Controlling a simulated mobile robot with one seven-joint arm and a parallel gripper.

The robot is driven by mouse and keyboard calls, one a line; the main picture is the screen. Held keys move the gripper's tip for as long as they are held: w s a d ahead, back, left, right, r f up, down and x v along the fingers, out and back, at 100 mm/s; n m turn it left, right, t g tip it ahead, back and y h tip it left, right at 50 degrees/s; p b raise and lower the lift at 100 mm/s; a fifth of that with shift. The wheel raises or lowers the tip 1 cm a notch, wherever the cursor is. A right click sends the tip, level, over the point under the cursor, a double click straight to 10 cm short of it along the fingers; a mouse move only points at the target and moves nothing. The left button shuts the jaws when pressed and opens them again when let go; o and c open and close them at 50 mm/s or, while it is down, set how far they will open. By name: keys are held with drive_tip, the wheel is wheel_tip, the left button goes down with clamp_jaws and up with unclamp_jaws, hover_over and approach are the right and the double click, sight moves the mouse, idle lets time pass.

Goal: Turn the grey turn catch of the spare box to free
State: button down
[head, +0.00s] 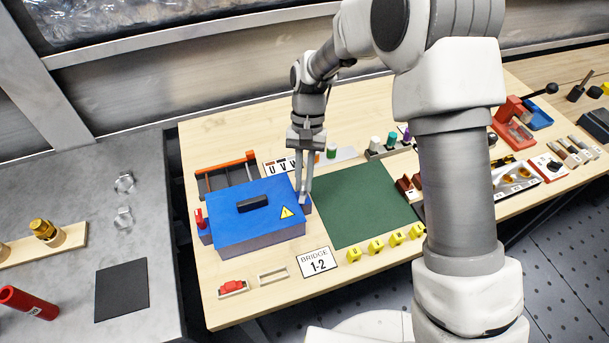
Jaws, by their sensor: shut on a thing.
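The spare box (255,218) is a blue box with a dark handle on its lid and a yellow warning triangle. It stands on the left part of the wooden table, with its lid down. My gripper (303,198) points down at the box's right end, with its fingers shut on the grey turn catch there. The catch is mostly hidden between the fingertips, and I cannot tell its angle. A red catch (200,217) stands upright at the box's left end.
A green mat (362,205) lies just right of the box. An orange-handled rack (225,178) stands close behind it. A "BRIDGE 1-2" card (317,262), yellow lettered markers (376,246) and a red piece (232,287) lie in front. My arm crosses the table's right side.

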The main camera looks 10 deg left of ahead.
drive_tip(key=n+h, duration=0.1)
drive_tip(key=n, duration=0.1)
drive_tip(key=n+h, duration=0.1)
drive_tip(key=n, duration=0.2)
drive_tip(key=shift+a+n+t, duration=0.15)
drive_tip(key=shift+n+t, duration=0.15)
drive_tip(key=shift+t, duration=0.1)
idle(0.3)
drive_tip(key=c, duration=0.9)
unclamp_jaws()
drive_tip(key=p+v, duration=0.1)
drive_tip(key=v, duration=1.6)
drive_tip(key=shift+a+r, duration=0.15)
